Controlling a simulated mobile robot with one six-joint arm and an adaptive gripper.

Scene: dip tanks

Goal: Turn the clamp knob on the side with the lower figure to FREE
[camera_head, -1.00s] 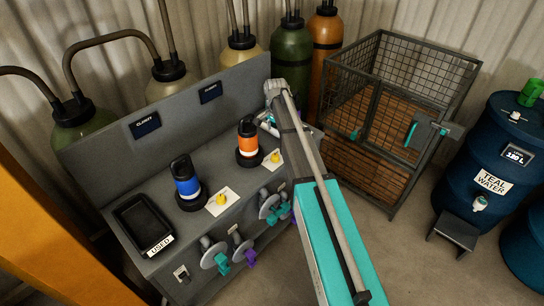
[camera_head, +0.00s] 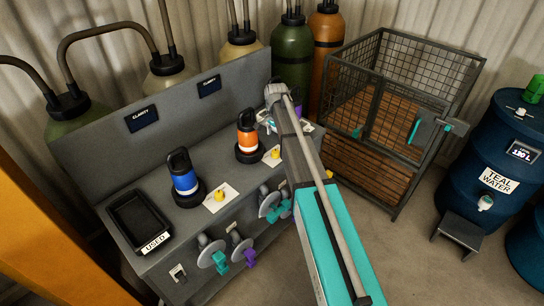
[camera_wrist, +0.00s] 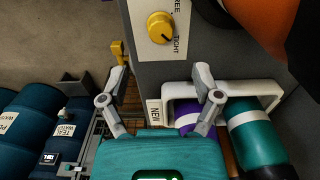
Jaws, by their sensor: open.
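Two yellow clamp knobs on white plates sit on the grey bench: the left knob (camera_head: 219,196) by the blue canister (camera_head: 184,177), the right knob (camera_head: 275,154) by the orange canister (camera_head: 247,139). Two dark CLARITY displays, left (camera_head: 142,118) and right (camera_head: 209,86), are on the back panel; their figures are too small to read. In the wrist view a yellow knob (camera_wrist: 160,27) has its dark mark toward TIGHT; the FREE label is partly cut off. My gripper (camera_wrist: 161,77) is open and empty, apart from this knob. The arm hides much of it in the head view.
A white NEW tray (camera_wrist: 181,90) with purple and teal cartridges is below the knob in the wrist view. A black USED tray (camera_head: 138,220) is at the bench's left end. Handwheels and coloured valves line the front. A mesh cage (camera_head: 400,125) and blue drums (camera_head: 490,170) stand right.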

